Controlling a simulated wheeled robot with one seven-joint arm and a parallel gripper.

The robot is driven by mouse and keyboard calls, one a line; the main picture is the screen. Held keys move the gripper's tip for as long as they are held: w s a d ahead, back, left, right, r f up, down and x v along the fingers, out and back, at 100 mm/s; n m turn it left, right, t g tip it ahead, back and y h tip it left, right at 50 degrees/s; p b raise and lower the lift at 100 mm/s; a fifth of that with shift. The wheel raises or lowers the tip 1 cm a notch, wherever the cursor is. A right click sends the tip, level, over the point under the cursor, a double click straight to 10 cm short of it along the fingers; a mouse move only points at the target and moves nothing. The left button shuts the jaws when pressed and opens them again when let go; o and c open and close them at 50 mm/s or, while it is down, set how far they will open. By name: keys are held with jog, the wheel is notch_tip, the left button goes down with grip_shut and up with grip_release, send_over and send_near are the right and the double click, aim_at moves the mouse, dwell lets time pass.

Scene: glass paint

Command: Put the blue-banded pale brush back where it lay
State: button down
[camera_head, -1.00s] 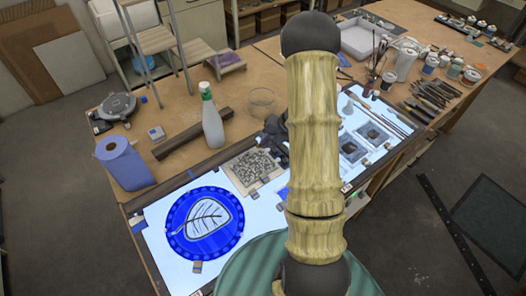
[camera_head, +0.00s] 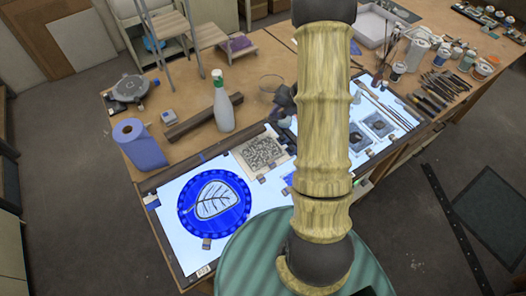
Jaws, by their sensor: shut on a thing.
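Only a dark part of my gripper (camera_head: 284,103) shows at the left edge of my arm, above the back of the light table (camera_head: 172,215). Its fingertips are hidden behind my arm. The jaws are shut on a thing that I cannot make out. I cannot pick out the blue-banded pale brush. Long thin brushes (camera_head: 386,106) lie side by side at the right end of the light table, too small to tell their bands.
A blue round leaf panel (camera_head: 240,219) lies on the light table's left half. A spray bottle (camera_head: 222,108), a blue paper roll (camera_head: 141,146) and a clear bowl (camera_head: 271,84) stand behind. Jars (camera_head: 416,54) and many tools (camera_head: 442,88) crowd the right.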

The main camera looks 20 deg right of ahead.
jog(key=shift+r, duration=0.85)
jog(key=shift+f+b, duration=0.2)
jog(key=shift+b, duration=0.25)
jog(key=shift+f+n+t+b, duration=0.1)
jog(key=shift+n+t+b, duration=0.2)
jog(key=shift+b, duration=0.85)
jog(key=shift+t+h+b, duration=0.3)
jog(key=shift+b, duration=0.65)
jog(key=n+t+b, duration=0.1)
jog(key=n+b, duration=0.1)
jog(key=b, duration=0.6)
jog(key=shift+t+h, duration=0.4)
